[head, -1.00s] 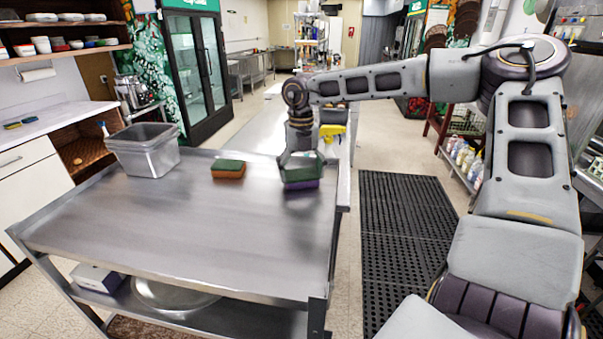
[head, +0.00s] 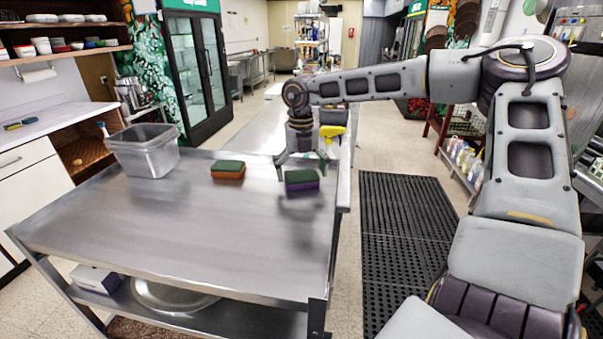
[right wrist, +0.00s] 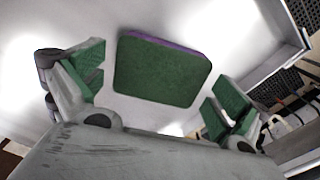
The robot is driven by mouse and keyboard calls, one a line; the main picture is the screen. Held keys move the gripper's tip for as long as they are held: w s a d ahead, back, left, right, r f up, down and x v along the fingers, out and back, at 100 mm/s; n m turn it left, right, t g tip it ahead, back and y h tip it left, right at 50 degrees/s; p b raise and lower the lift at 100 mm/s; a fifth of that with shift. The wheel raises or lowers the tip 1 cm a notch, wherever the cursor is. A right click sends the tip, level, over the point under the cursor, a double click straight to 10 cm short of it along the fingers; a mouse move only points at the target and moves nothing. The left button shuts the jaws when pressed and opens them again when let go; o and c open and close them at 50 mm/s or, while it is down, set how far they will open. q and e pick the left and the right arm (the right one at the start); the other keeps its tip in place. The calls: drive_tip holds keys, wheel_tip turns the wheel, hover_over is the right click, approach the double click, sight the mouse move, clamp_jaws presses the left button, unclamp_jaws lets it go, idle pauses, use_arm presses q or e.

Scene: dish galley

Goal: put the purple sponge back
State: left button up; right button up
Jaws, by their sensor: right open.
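The purple sponge (head: 302,185) has a green top and sits near the right edge of the steel cart top (head: 170,235). In the right wrist view its green face (right wrist: 160,72) lies ahead of and between the fingers, with a purple strip along its far edge. My right gripper (head: 302,169) is open at the sponge, its fingers spread to either side. In the right wrist view both fingers (right wrist: 158,88) have green pads and stand clear of the sponge, with gaps on both sides. My left gripper is not in view.
An orange sponge with a green top (head: 228,170) lies left of the purple one. A grey metal bin (head: 145,158) stands at the cart's back left. The cart's middle and front are clear. A black floor mat (head: 405,240) lies to the right.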

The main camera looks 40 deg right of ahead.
sight(301, 175)
wheel_tip(301, 175, up, 12)
idle(0.9)
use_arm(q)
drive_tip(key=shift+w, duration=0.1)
